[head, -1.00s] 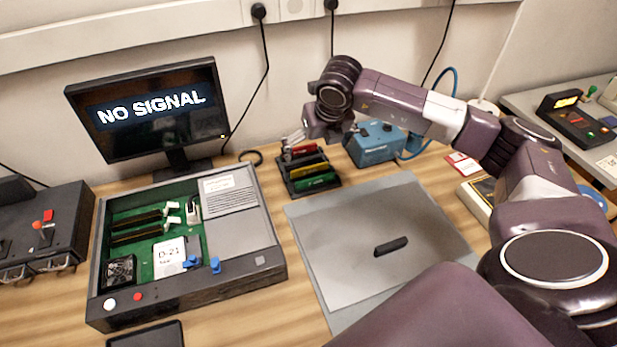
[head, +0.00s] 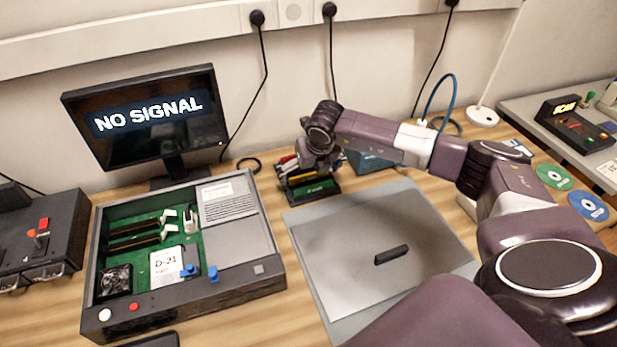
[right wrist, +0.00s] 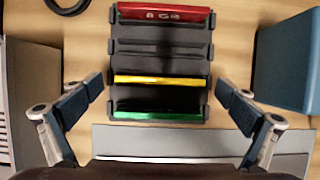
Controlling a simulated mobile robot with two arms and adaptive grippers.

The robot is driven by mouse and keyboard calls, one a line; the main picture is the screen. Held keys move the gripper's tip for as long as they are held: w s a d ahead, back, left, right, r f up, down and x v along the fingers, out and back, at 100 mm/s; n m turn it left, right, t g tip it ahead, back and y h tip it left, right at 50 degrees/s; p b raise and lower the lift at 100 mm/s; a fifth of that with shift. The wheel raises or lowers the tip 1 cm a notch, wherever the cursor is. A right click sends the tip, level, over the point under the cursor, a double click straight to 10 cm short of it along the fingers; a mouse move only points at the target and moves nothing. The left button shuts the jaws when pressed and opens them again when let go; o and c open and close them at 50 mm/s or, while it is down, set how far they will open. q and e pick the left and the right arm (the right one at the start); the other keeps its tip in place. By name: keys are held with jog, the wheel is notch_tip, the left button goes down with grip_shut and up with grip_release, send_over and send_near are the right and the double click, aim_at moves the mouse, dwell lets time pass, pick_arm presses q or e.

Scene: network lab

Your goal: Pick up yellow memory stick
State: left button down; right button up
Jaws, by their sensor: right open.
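The yellow memory stick (right wrist: 160,80) lies across a slot of the black rack (right wrist: 160,62) in the right wrist view, between a red stick (right wrist: 165,12) and a green stick (right wrist: 157,116). My right gripper (right wrist: 162,90) is open over the rack, with one finger to each side of the yellow stick and clear of it. In the head view my right gripper (head: 310,165) hangs above the rack (head: 312,192) and hides most of the yellow stick. The green stick (head: 315,187) shows at the rack's front. My left gripper is not in view.
A grey mat (head: 350,280) with a small black bar (head: 391,254) lies before the rack. A blue box (head: 368,162) stands right of the rack, partly hidden by my arm. The open computer case (head: 265,285) and monitor (head: 150,120) are at left.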

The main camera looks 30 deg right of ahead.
jog(key=c, duration=1)
jog(key=shift+c, duration=0.2)
